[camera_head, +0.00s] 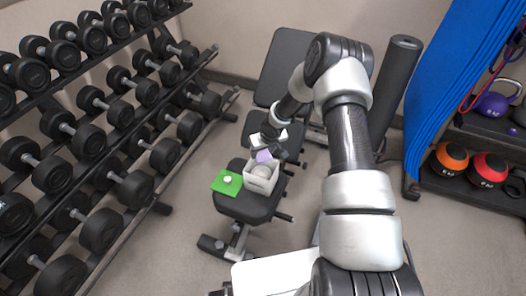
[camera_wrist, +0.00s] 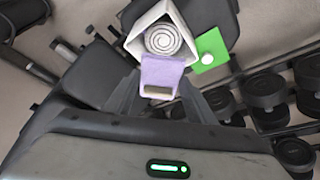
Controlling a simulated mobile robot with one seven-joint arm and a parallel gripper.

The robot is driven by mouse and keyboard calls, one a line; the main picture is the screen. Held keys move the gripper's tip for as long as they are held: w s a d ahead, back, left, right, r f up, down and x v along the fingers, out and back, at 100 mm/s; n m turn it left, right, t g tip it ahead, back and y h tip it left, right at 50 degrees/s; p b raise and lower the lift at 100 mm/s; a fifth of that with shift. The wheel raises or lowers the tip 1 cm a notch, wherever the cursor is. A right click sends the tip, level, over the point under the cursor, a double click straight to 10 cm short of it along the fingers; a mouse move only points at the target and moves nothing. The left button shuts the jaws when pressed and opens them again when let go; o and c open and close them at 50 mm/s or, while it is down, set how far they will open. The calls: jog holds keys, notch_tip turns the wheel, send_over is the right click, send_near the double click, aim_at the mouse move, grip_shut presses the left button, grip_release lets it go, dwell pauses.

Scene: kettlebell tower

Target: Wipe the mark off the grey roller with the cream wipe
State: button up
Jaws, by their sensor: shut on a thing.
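My gripper (camera_head: 272,147) is over the bench, at the back edge of a whitish open box. In the wrist view its fingers (camera_wrist: 162,88) are closed on a lilac cloth-like piece (camera_wrist: 162,72), which also shows in the head view (camera_head: 264,156). The piece is against or just above the box's near side in the wrist view; contact is unclear. A pale spiral roll (camera_wrist: 162,40) sits inside the box. I cannot make out a cream wipe for certain. A dark grey upright cylinder (camera_head: 397,75) stands behind my arm and may be the roller; no mark shows on it.
The box (camera_head: 260,184) stands on the black bench seat (camera_head: 246,209). Beside it lies a green mat (camera_head: 222,187) with a small white round thing (camera_head: 227,180). Dumbbell racks (camera_head: 120,110) line the left. Kettlebells and balls (camera_head: 490,168) are at right.

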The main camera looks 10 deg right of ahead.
jog(key=shift+f+b, duration=3.45)
jog(key=shift+f, duration=0.5)
jog(key=o, duration=1)
jog(key=shift+r, duration=0.15)
jog(key=shift+r, duration=0.35)
jog(key=shift+c, duration=0.3)
jog(key=c, duration=1.1)
jog(key=shift+p, duration=0.3)
jog(key=shift+c, duration=0.2)
